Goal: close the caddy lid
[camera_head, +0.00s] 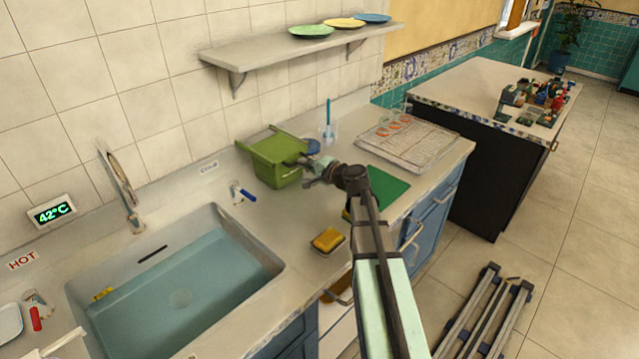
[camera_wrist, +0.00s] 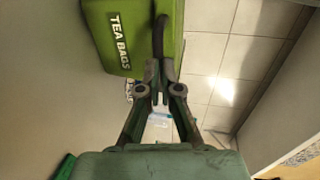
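The green caddy (camera_head: 275,165) stands on the counter against the tiled wall, to the right of the sink. In the wrist view it fills the upper left, with a "TEA BAGS" label on its side (camera_wrist: 100,45). A raised green edge shows along its back and right; I cannot tell clearly how far the lid is open. My gripper (camera_head: 303,163) is at the caddy's right side. In the wrist view its fingertips (camera_wrist: 158,72) are close together, beside a dark curved bar (camera_wrist: 160,35) on the caddy. Whether they touch that bar is unclear.
A sink (camera_head: 180,285) lies to the left with a tap. A yellow sponge (camera_head: 327,239) sits near the counter's front edge. A green mat (camera_head: 388,186) and wire rack (camera_head: 408,140) lie to the right. A shelf (camera_head: 295,45) with plates hangs above.

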